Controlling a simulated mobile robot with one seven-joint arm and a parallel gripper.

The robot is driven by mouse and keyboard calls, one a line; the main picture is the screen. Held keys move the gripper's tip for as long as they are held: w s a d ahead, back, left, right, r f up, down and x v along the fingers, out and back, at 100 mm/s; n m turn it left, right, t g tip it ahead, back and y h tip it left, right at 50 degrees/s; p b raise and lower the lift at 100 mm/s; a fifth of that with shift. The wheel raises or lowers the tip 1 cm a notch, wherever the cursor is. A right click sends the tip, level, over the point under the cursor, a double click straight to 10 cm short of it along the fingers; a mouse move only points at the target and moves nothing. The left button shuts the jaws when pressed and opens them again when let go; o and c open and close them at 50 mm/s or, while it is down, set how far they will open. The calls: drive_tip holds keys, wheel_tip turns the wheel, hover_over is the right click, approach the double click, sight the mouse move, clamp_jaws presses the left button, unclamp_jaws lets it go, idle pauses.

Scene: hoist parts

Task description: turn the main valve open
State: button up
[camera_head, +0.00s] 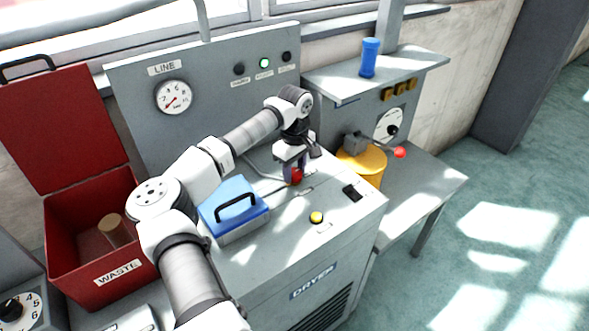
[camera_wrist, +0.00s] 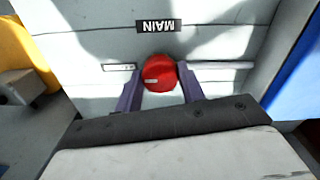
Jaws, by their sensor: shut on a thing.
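The main valve is a round red knob (camera_head: 296,176) on the top of the grey dryer cabinet. It also shows in the wrist view (camera_wrist: 159,73), with a pale mark at its lower left edge and a plate reading MAIN (camera_wrist: 158,26) beside it, upside down. My gripper (camera_head: 292,172) points down at the knob. In the wrist view its two purple fingers (camera_wrist: 160,88) stand on either side of the knob and are shut on it. The knob's underside is hidden.
A blue box with a black handle (camera_head: 233,208) stands close to the left of the knob. A yellow button (camera_head: 316,217) and a black switch (camera_head: 352,192) are in front and right. A yellow cylinder (camera_head: 371,165) with a red-tipped lever stands further right. An open red waste bin (camera_head: 92,262) is at left.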

drive_tip(key=shift+n+b, duration=0.3)
drive_tip(key=shift+n, duration=0.1)
drive_tip(key=n+b, duration=0.2)
drive_tip(key=shift+f+n, duration=0.1)
drive_tip(key=shift+n, duration=0.3)
drive_tip(key=n+b, duration=0.2)
drive_tip(key=n, duration=0.3)
drive_tip(key=shift+b, duration=0.3)
drive_tip(key=n+b, duration=0.1)
drive_tip(key=n, duration=0.4)
drive_tip(key=shift+w+b, duration=0.1)
drive_tip(key=shift+b, duration=0.2)
drive_tip(key=n+b, duration=0.1)
drive_tip(key=n, duration=0.3)
drive_tip(key=shift+n, duration=0.3)
drive_tip(key=o, duration=1)
